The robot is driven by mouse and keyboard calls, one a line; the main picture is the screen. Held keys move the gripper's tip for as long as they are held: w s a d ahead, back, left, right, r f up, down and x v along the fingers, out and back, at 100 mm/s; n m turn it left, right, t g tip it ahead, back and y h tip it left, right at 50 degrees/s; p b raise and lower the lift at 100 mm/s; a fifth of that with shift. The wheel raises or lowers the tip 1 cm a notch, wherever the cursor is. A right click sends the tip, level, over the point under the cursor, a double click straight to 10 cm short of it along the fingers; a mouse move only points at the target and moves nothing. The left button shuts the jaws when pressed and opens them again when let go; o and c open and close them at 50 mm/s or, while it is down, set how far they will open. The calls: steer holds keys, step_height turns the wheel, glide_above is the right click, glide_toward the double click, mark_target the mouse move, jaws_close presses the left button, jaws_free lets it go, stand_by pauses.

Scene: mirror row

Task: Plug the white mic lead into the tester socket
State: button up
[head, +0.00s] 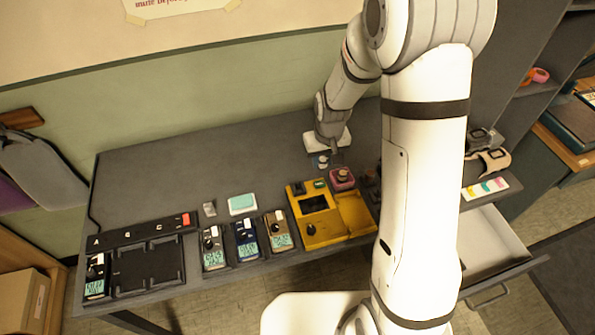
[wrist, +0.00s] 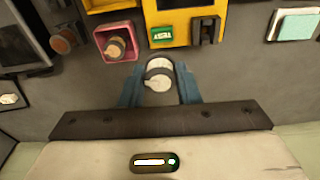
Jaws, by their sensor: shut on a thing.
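My gripper (wrist: 159,88) has its blue fingers shut on a pale, rounded piece with a dark band, which looks like the white mic lead (wrist: 158,70). In the head view my gripper (head: 322,156) is low over the back of the bench, behind the yellow tester (head: 317,230). The tester shows at the top of the wrist view, ahead of the fingers and apart from the held lead. A black fitting (wrist: 207,30) on the tester's near edge may be the socket; its opening is not clear. A green label (wrist: 162,37) sits beside it.
A pink tray (head: 342,179) with a brown coil stands beside the tester, close to my gripper. Several handheld packs (head: 246,240), a teal-topped box (head: 242,204) and a black charger rack (head: 150,265) lie left. The bench's back left is clear. A drawer (head: 490,245) stands open at right.

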steer(key=s+a+n+b, duration=0.2)
steer(key=a+n+b, duration=0.1)
steer(key=a, duration=0.4)
steer(key=shift+d+f+b, duration=0.15)
steer(key=shift+f+b, duration=1.5)
steer(key=shift+f, duration=0.7)
steer(key=shift+s, duration=0.1)
steer(key=shift+f+b, duration=1)
steer(key=shift+b, duration=0.05)
steer(key=o, duration=1)
steer(key=shift+s+d+r, duration=0.1)
steer(key=shift+s+r, duration=0.05)
steer(key=shift+r, duration=1.15)
steer(key=shift+s+d+r, duration=0.1)
steer(key=shift+r, duration=1.2)
steer(key=shift+s+d+r, duration=0.1)
steer(key=shift+s+r, duration=0.05)
steer(key=shift+r, duration=1.15)
